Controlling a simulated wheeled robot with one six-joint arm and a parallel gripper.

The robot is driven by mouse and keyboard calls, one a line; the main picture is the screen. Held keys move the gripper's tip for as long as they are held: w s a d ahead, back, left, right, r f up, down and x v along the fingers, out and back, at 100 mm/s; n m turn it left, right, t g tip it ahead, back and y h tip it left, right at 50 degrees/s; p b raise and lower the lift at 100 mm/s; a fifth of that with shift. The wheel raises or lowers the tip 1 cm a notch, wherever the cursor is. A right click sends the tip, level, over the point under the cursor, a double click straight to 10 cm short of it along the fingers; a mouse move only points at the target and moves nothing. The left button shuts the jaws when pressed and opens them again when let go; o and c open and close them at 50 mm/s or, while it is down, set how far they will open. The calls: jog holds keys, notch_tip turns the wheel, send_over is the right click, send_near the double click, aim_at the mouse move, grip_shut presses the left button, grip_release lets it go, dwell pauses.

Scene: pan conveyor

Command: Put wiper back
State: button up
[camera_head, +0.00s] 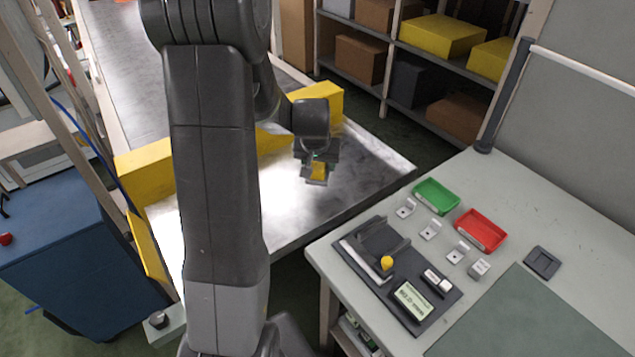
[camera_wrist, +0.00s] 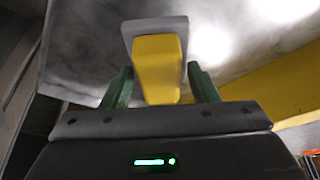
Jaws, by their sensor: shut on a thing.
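The wiper shows in the wrist view as a yellow handle (camera_wrist: 158,66) with a grey head (camera_wrist: 153,24) beyond it. My gripper (camera_wrist: 160,88) has its two green fingers on either side of the yellow handle and is shut on it. In the head view my gripper (camera_head: 318,165) is over the bright metal conveyor surface (camera_head: 300,205), near its right side. I cannot tell whether the wiper touches the metal.
A work table (camera_head: 560,200) stands at the right. It holds a dark tool board (camera_head: 440,318), a green tray (camera_head: 436,196), a red tray (camera_head: 481,231) and small brackets. Yellow guide walls (camera_head: 145,172) edge the conveyor. Shelves with boxes (camera_head: 442,36) stand behind. A blue cabinet (camera_head: 80,260) is at left.

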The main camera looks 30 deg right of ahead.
aim_at(317, 169)
jog(key=shift+f, duration=3.1)
jog(key=shift+f, duration=0.1)
jog(key=shift+f+b, duration=0.2)
jog(key=shift+b, duration=0.15)
jog(key=o, duration=1)
jog(key=shift+r, duration=0.15)
jog(key=shift+c, duration=0.2)
jog(key=shift+a+r+p, duration=0.1)
jog(key=shift+r+p, duration=0.2)
jog(key=shift+r, duration=0.25)
jog(key=v, duration=1.1)
jog(key=shift+r, duration=0.1)
